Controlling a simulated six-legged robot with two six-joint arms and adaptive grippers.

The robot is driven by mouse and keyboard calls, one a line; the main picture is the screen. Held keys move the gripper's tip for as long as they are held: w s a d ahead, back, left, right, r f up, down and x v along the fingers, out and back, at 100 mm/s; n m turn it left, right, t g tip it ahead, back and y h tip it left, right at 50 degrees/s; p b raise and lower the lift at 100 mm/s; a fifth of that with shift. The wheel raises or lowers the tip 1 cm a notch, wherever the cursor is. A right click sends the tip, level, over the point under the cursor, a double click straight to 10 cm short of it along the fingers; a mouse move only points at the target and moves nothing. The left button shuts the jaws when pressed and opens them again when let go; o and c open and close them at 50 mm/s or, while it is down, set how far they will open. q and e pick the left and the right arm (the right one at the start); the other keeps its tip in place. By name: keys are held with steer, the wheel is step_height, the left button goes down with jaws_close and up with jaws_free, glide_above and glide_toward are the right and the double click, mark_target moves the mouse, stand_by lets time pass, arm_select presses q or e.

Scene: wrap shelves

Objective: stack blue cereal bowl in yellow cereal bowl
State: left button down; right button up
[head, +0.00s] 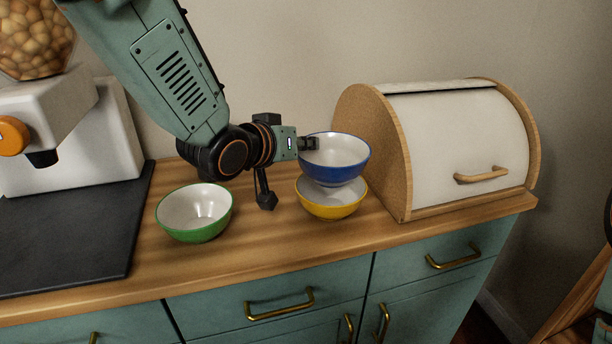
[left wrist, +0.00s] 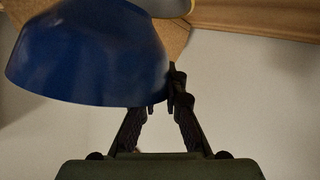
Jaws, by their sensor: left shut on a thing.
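The blue bowl (head: 338,170) has a white inside and is held over the yellow bowl (head: 331,208). It covers part of the yellow bowl's opening; I cannot tell whether the two touch. The yellow bowl stands upright on the wooden counter. My left gripper (head: 311,143) is shut on the blue bowl's rim at its left side. In the left wrist view the blue bowl (left wrist: 90,55) fills the upper left, with the fingers (left wrist: 172,95) at its edge. A small piece of the yellow bowl (left wrist: 191,5) shows at the top.
A green bowl (head: 195,213) stands on the counter (head: 265,237) to the left. A bread box (head: 455,140) with wooden sides stands close on the right. A coffee grinder (head: 60,130) and a dark mat (head: 75,235) are at the far left.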

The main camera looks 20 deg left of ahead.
mark_target(306, 157)
arm_select(q)
steer(key=shift+a+f, duration=0.1)
steer(key=shift+f, duration=0.2)
steer(key=f, duration=0.1)
steer(key=f+b, duration=0.1)
steer(key=shift+s+d+f, duration=0.1)
steer(key=shift+d+f, duration=0.2)
steer(key=shift+f, duration=0.45)
steer(key=shift+w+a, duration=0.2)
steer(key=shift+a, duration=0.05)
steer(key=c, duration=1.5)
jaws_free()
steer(key=shift+s+d+r, duration=0.1)
steer(key=shift+s+d, duration=0.1)
steer(key=shift+s, duration=0.05)
steer(key=shift+o, duration=0.3)
steer(key=shift+w+a, duration=0.15)
steer(key=shift+s, duration=0.25)
steer(key=p+v, duration=0.9)
steer(key=v, duration=0.2)
steer(key=shift+s, duration=0.25)
